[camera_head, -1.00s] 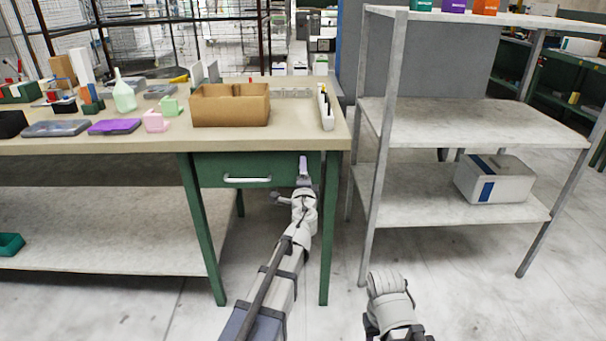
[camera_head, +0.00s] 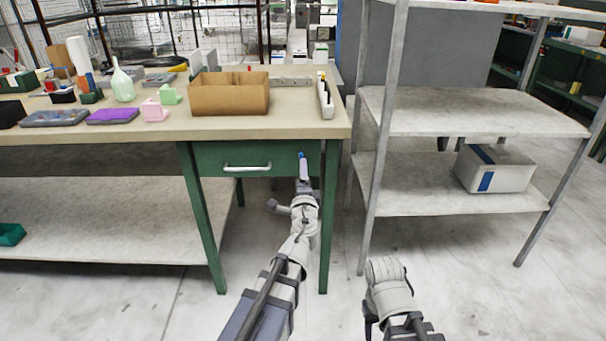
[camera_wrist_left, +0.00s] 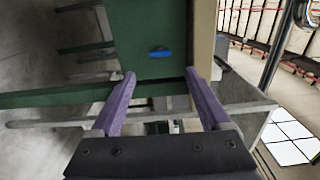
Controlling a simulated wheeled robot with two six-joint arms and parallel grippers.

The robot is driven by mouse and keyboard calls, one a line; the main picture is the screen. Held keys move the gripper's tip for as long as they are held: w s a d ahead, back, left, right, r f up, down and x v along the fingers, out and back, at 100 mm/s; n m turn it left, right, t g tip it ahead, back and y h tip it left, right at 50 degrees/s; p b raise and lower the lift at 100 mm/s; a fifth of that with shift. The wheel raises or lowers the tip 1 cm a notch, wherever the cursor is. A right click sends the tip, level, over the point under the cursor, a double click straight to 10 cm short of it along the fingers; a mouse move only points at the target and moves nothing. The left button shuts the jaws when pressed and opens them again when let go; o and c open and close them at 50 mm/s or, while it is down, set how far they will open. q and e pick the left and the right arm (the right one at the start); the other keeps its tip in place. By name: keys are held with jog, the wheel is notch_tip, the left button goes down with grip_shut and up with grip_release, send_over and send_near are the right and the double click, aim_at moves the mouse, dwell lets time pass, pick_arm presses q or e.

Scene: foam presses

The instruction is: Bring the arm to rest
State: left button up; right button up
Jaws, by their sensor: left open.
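My left arm reaches forward from the bottom of the head view. Its left gripper (camera_head: 303,170) is in front of the green bench front, right of the drawer handle (camera_head: 247,168). In the left wrist view the two purple fingers (camera_wrist_left: 161,100) stand wide apart with nothing between them. A small blue piece (camera_wrist_left: 160,52) shows on the green panel beyond the fingertips, apart from them. My right arm (camera_head: 388,290) shows at the bottom right of the head view, and its gripper is not seen.
The workbench (camera_head: 300,125) holds a cardboard box (camera_head: 228,98), a purple-topped case (camera_head: 113,116) and other small items. A grey shelf rack (camera_head: 470,113) stands to the right, with a white bin (camera_head: 510,175) on its lower shelf. A green bench leg (camera_head: 328,230) is close beside my left arm.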

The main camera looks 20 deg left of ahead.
pick_arm(q)
jog(key=s+d+f+n+g+y, duration=0.1)
jog(key=s+d+f+n+g, duration=0.1)
jog(key=s+f+n+g, duration=1)
jog(key=s+d+f+g+h, duration=0.2)
jog(key=s+d+f+g, duration=0.1)
jog(key=s+d+f, duration=0.4)
jog(key=s+d+f+g+h, duration=0.25)
jog(key=s+d, duration=0.25)
jog(key=s, duration=0.5)
notch_tip(320, 180, up, 32)
jog(key=p, duration=3.2)
jog(key=shift+w+m, duration=0.4)
jog(key=shift+f, duration=0.15)
